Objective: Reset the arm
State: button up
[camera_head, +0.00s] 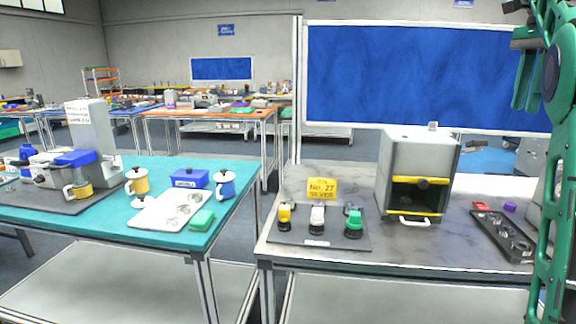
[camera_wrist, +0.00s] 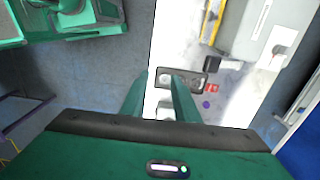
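My gripper (camera_head: 525,104) is raised at the upper right of the head view, in front of the blue board and above the right table. Its green fingers point down, apart from each other. The wrist view shows the same two fingers of my gripper (camera_wrist: 162,75) with a clear gap and nothing between them. My green arm (camera_head: 557,210) runs down the right edge of the head view and hides part of the table's right end. No scanner or barcode can be made out.
The grey right table (camera_head: 380,253) bears a grey machine (camera_head: 418,157), a mat with several coloured-top items, a black tray (camera_head: 497,235), and small red (camera_head: 481,206) and purple (camera_head: 510,207) pieces. The teal left table (camera_head: 150,172) holds mugs and a blue box (camera_head: 189,178).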

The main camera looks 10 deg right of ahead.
jog(key=s+a+f+n, duration=0.4)
jog(key=s+f, duration=0.4)
jog(key=f, duration=0.4)
jog(key=s+a+f+n, duration=0.5)
jog(key=s+a+f, duration=0.2)
jog(key=f, duration=0.5)
jog(key=s+a+f+n, duration=0.5)
jog(key=s+f, duration=0.5)
jog(key=f, duration=0.3)
jog(key=shift+s+a, duration=0.25)
jog(key=shift+s, duration=0.1)
